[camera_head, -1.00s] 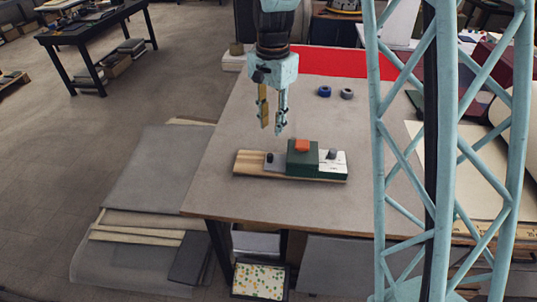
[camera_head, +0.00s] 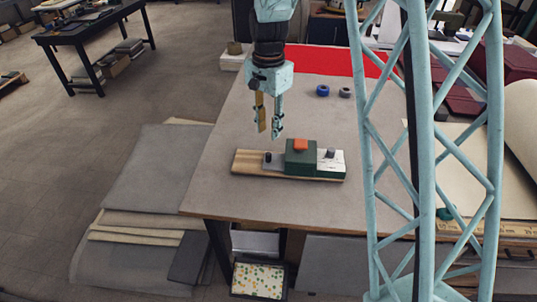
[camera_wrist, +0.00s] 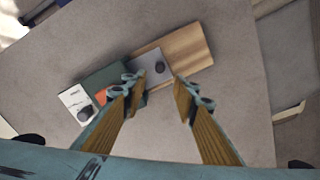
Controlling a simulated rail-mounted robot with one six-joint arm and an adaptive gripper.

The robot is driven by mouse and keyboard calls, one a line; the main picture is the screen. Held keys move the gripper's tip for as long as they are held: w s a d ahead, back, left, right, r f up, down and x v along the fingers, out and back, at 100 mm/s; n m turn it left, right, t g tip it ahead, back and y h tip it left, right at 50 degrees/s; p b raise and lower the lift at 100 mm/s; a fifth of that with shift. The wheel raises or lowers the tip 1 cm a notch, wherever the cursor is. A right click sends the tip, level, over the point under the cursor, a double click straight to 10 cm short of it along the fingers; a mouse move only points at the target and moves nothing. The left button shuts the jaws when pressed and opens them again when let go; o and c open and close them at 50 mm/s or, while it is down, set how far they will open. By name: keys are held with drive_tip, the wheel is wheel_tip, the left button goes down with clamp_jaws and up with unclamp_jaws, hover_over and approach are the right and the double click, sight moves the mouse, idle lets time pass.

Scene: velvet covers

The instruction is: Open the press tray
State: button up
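The press is a green block (camera_head: 301,163) with an orange top (camera_head: 301,144) on a wooden board (camera_head: 246,164) lying on the table. A grey tray-like plate (camera_head: 277,165) with a dark knob (camera_head: 267,156) sits left of the green block, touching or close to it. A white plate (camera_head: 337,165) with a dark grey knob (camera_head: 330,153) sits on its right. My gripper (camera_head: 269,133) points down above the grey plate, open and empty. In the wrist view, the grey plate (camera_wrist: 154,60) and its knob (camera_wrist: 160,67) show between and beyond the open fingers (camera_wrist: 160,83); the left finger partly covers the green block.
A blue ring (camera_head: 323,90) and a grey ring (camera_head: 345,92) lie at the back of the table near a red sheet (camera_head: 330,62). A pale blue lattice column (camera_head: 425,150) crosses the right side. The table (camera_head: 230,120) around the press is clear.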

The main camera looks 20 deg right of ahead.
sight(268, 153)
drive_tip(key=shift+f+b, duration=0.35)
drive_tip(key=shift+f, duration=5.85)
drive_tip(key=shift+c, duration=0.9)
clamp_jaws()
